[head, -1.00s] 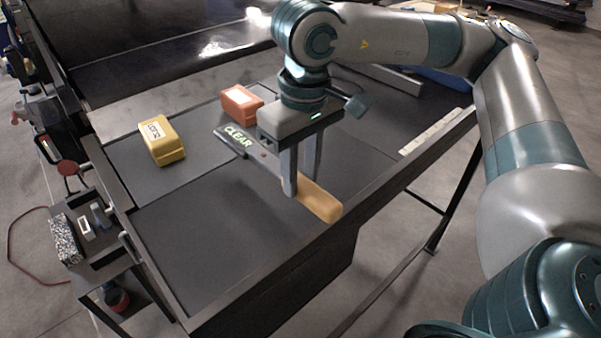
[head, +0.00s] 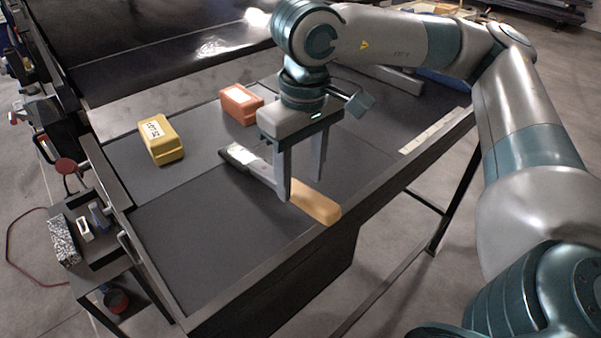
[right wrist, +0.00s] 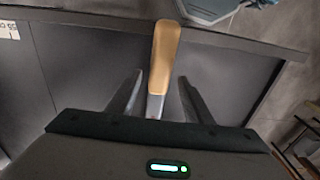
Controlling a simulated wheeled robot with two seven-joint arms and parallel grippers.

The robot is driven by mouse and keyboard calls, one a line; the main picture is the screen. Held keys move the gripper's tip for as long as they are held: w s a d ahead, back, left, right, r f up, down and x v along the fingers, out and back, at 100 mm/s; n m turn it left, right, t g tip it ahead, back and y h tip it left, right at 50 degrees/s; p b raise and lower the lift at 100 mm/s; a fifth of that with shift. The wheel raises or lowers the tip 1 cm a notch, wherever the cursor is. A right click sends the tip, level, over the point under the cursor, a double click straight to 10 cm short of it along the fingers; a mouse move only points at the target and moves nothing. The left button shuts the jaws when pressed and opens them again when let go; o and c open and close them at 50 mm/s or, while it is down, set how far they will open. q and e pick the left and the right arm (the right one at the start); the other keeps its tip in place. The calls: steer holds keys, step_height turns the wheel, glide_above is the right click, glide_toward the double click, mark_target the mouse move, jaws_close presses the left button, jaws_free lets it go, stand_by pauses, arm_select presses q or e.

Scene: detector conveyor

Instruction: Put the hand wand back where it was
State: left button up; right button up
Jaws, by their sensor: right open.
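The hand wand (head: 316,205) has a tan handle and a thin grey body with a dark, white-marked end. It lies on the dark table near the front right edge, its handle end close to the rim. My right gripper (head: 301,188) points down over the wand, open, with a finger on each side of it. In the right wrist view the tan handle (right wrist: 164,58) extends beyond the two spread fingers, and the grey part runs between them. Part of the wand's body is hidden behind a finger in the head view. My left gripper is not in view.
A yellow box (head: 161,140) and an orange box (head: 241,105) stand behind the wand on the table. A pale marked strip (head: 432,131) lies along the right edge. A side shelf (head: 90,225) with small items is at left. The front left of the tabletop is clear.

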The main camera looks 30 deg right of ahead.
steer(key=shift+r+p, duration=0.95)
steer(key=shift+p, duration=0.15)
steer(key=shift+r+b, duration=0.4)
steer(key=shift+b, duration=0.3)
step_height(320, 180, up, 10)
steer(key=b, duration=0.2)
steer(key=shift+s+r, duration=0.25)
steer(key=shift+s, duration=0.05)
